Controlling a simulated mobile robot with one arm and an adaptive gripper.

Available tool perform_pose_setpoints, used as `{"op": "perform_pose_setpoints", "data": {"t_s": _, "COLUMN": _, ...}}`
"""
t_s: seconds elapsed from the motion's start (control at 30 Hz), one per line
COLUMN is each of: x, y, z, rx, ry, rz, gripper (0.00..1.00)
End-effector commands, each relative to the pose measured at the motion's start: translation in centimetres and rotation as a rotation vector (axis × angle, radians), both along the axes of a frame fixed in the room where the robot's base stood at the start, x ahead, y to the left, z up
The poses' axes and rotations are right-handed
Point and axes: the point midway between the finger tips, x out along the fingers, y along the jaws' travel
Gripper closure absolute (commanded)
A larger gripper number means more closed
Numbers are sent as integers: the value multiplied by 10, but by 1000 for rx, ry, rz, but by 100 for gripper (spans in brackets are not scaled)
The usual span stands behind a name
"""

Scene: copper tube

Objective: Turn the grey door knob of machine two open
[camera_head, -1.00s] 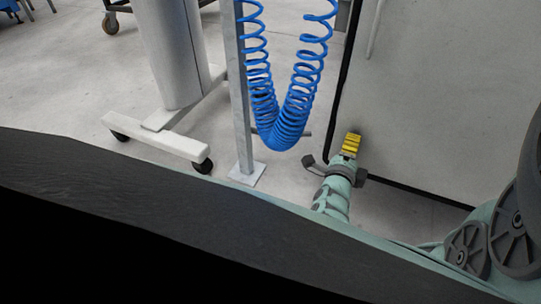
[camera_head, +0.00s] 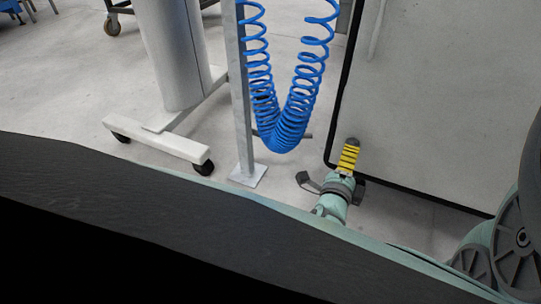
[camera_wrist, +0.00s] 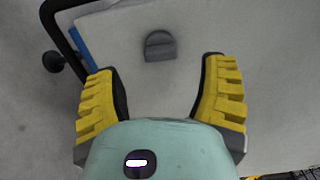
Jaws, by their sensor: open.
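The grey door knob (camera_wrist: 160,46) shows in the wrist view on a pale flat panel, ahead of my gripper and close to midway between its fingers. It is a rounded dark grey piece with a bar across it. My gripper (camera_wrist: 161,66) is open, with its yellow ribbed fingers spread to the left and right. The knob lies beyond the fingertips and nothing is held. In the head view my gripper (camera_head: 349,150) is low in front of the large pale machine panel (camera_head: 440,100).
A blue coiled hose (camera_head: 285,130) hangs beside a grey metal post (camera_head: 241,110) left of my arm. A white wheeled stand (camera_head: 170,140) is further left. A dark edge borders the panel.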

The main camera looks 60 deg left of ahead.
Motion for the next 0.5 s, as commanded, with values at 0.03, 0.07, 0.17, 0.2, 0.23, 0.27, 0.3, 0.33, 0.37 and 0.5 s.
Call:
{"op": "perform_pose_setpoints", "data": {"t_s": 0.03, "x": -9, "y": -4, "z": 0, "rx": 1, "ry": 0, "rz": 4, "gripper": 29}}
{"op": "perform_pose_setpoints", "data": {"t_s": 0.07, "x": -14, "y": -7, "z": 0, "rx": 1, "ry": 0, "rz": 4, "gripper": 29}}
{"op": "perform_pose_setpoints", "data": {"t_s": 0.17, "x": -29, "y": -16, "z": 0, "rx": 0, "ry": 2, "rz": 5, "gripper": 29}}
{"op": "perform_pose_setpoints", "data": {"t_s": 0.2, "x": -34, "y": -19, "z": 0, "rx": 0, "ry": 1, "rz": 5, "gripper": 29}}
{"op": "perform_pose_setpoints", "data": {"t_s": 0.23, "x": -38, "y": -21, "z": 0, "rx": 0, "ry": 2, "rz": 5, "gripper": 29}}
{"op": "perform_pose_setpoints", "data": {"t_s": 0.27, "x": -42, "y": -24, "z": 0, "rx": 0, "ry": 2, "rz": 5, "gripper": 29}}
{"op": "perform_pose_setpoints", "data": {"t_s": 0.3, "x": -46, "y": -26, "z": 0, "rx": -1, "ry": 2, "rz": 5, "gripper": 29}}
{"op": "perform_pose_setpoints", "data": {"t_s": 0.33, "x": -50, "y": -28, "z": 0, "rx": 0, "ry": 2, "rz": 6, "gripper": 29}}
{"op": "perform_pose_setpoints", "data": {"t_s": 0.37, "x": -52, "y": -29, "z": 0, "rx": 0, "ry": 2, "rz": 7, "gripper": 29}}
{"op": "perform_pose_setpoints", "data": {"t_s": 0.5, "x": -61, "y": -35, "z": 0, "rx": 0, "ry": 1, "rz": 5, "gripper": 29}}
